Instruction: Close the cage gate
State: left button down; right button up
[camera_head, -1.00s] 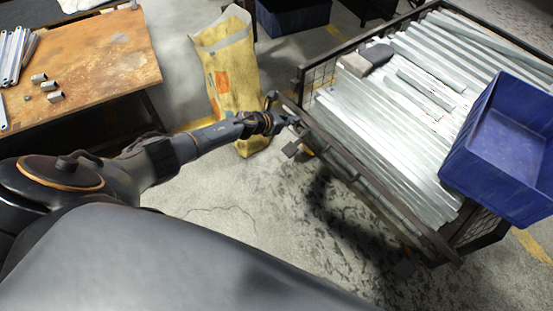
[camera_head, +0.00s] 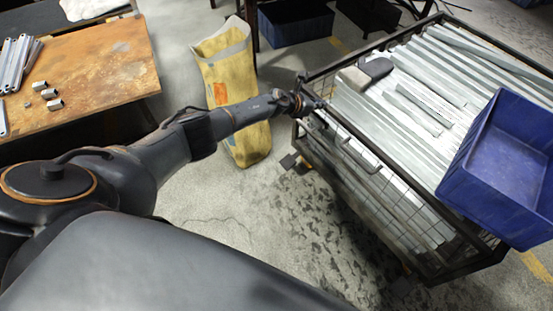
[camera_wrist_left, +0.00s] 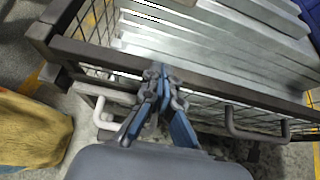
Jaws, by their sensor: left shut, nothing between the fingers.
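The cage gate (camera_head: 395,168) is the dark-framed mesh side of the cage that faces me. It stands roughly upright along the cage's near side, and its top rail also crosses the left wrist view (camera_wrist_left: 230,91). I cannot tell whether it is latched. My left gripper (camera_head: 316,103) is at the left end of the top rail. In the left wrist view the left gripper (camera_wrist_left: 155,88) is shut, with its fingertips at the rail and nothing between them. My right gripper is out of view.
Galvanized bars (camera_head: 400,100) fill the cage, with a grey block (camera_head: 376,68) on them. A blue bin (camera_head: 500,170) sits on the cage's right side. A yellow sack (camera_head: 240,135) stands left of the cage. A rusty table (camera_head: 100,70) is at the upper left.

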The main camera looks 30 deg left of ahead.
pick_arm(q)
jog(key=shift+w+d, duration=0.25)
jog(key=shift+w, duration=0.2)
jog(key=shift+w+r, duration=0.15)
jog(key=shift+r, duration=0.15)
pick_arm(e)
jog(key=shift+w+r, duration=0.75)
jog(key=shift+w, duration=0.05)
pick_arm(q)
jog(key=shift+w+d+r, duration=0.1)
jog(key=shift+w+r, duration=0.05)
jog(key=shift+r, duration=0.1)
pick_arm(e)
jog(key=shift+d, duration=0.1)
pick_arm(q)
jog(key=shift+r, duration=0.15)
